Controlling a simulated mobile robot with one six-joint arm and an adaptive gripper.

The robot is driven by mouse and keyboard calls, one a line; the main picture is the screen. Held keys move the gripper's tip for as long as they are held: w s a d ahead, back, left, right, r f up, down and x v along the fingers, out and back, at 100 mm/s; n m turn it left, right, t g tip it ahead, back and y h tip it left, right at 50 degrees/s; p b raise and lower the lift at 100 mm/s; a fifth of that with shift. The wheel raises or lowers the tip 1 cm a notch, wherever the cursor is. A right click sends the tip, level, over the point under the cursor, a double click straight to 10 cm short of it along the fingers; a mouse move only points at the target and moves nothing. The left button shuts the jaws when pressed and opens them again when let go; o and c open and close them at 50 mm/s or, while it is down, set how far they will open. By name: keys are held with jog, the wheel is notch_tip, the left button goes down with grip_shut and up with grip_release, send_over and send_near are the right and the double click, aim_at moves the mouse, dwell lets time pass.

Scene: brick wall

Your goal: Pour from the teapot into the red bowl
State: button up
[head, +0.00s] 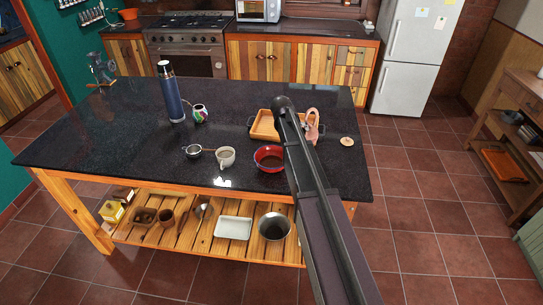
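The red bowl (268,162) sits on the dark island top near its front edge, just left of my arm. A pinkish, curved thing (312,122), perhaps the teapot, shows just right of my arm's far end. My arm hides part of it, so I cannot tell whether it is held or resting on the counter. My gripper is hidden behind my own arm. A small tan disc (347,141), maybe a lid, lies to the right on the counter.
An orange tray (262,126) lies behind the bowl, partly hidden by my arm. A white cup (225,158) and a small strainer (192,151) stand left of the bowl. A blue flask (171,95) and a patterned pot (200,113) stand farther back.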

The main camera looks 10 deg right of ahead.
aim_at(312, 132)
jog(key=shift+w+d+f+g+y, duration=0.15)
jog(key=shift+w+d+f+y, duration=0.2)
jog(key=shift+d+y, duration=0.3)
jog(key=shift+w+d+f+g+y, duration=0.2)
jog(key=shift+d+f+y, duration=0.3)
jog(key=shift+d, duration=0.35)
jog(key=shift+w+d+f+g+y, duration=0.2)
jog(key=shift+d+f+y, duration=0.2)
jog(key=shift+d+y, duration=0.25)
jog(key=shift+w+d+g+y, duration=0.15)
jog(key=shift+d+y, duration=0.3)
jog(key=shift+d, duration=0.15)
jog(key=shift+w+d+g+y, duration=0.1)
jog(key=shift+w+d+y, duration=0.05)
jog(key=shift+d+y, duration=0.35)
jog(key=shift+d, duration=0.1)
jog(key=shift+s+f, duration=0.1)
